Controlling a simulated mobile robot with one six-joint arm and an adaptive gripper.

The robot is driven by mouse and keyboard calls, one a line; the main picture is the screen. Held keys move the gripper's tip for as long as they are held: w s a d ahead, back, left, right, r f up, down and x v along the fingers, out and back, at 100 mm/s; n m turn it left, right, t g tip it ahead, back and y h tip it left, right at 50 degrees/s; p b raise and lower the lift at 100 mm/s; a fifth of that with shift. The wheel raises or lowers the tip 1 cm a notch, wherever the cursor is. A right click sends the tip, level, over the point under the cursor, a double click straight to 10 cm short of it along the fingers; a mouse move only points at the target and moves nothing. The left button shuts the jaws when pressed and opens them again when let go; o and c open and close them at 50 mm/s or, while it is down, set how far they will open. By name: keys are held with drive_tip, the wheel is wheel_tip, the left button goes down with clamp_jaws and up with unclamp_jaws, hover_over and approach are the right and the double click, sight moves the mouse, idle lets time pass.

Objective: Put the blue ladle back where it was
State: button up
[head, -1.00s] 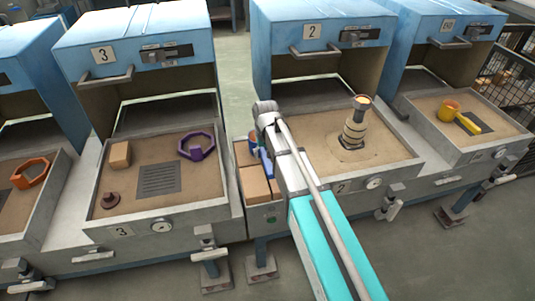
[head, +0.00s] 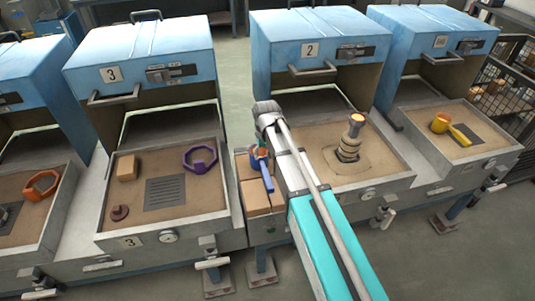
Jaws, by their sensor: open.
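The blue ladle (head: 266,175) lies on the brick-topped shelf between stations 3 and 2. Its handle points toward the front, and its bowl end is at the back, partly covered by my arm. The end of my arm is above and behind the ladle. My gripper's fingers are hidden behind the arm links, so I cannot see whether they touch the ladle.
Station 3's sand tray (head: 118,166) holds a tan block (head: 127,168), a purple ring (head: 200,159) and a brown knob (head: 120,213). Station 2 holds a glowing stacked column (head: 349,140).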

drive_tip(key=shift+r+p, duration=0.7)
drive_tip(key=shift+r, duration=0.3)
drive_tip(key=shift+s+d, duration=0.1)
drive_tip(key=s+d+m, duration=0.3)
drive_tip(key=s+d, duration=1.3)
drive_tip(key=d, duration=0.4)
drive_tip(key=shift+d, duration=0.3)
